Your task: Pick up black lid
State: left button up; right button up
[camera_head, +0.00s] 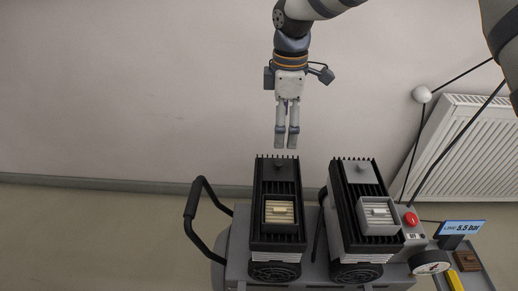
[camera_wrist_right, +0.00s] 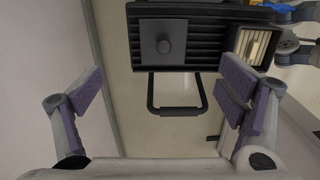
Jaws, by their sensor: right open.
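A dark grey square lid with a round knob (camera_head: 279,168) lies on top of the left black finned block (camera_head: 262,190). It shows in the right wrist view (camera_wrist_right: 150,52) with its black knob at the middle. A similar plate with a knob (camera_head: 362,167) lies on the right black finned block (camera_head: 345,195). My right gripper (camera_head: 286,142) points down behind and above the left block, apart from it. In the right wrist view its two fingers (camera_wrist_right: 158,93) are wide apart with nothing between them. My left gripper is not in view.
Each block has a box with a pale ribbed insert, on the left block (camera_head: 279,213) and the right (camera_head: 377,213). A black cart handle (camera_head: 197,205) stands left. A red button (camera_head: 410,219), gauge (camera_head: 430,262) and pressure display (camera_head: 460,228) are right. A wall is behind.

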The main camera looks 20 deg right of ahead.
aim_at(283, 164)
jog(key=f, duration=0.2)
jog(key=s+f, duration=0.1)
jog(key=f, duration=0.1)
jog(key=shift+s+d+f, duration=0.1)
jog(key=shift+d, duration=0.05)
jog(key=f, duration=0.7)
jog(key=shift+w+f+b, duration=0.1)
jog(key=shift+w+b, duration=0.1)
jog(key=shift+b, duration=0.1)
jog(key=shift+s, duration=0.1)
grip_shut()
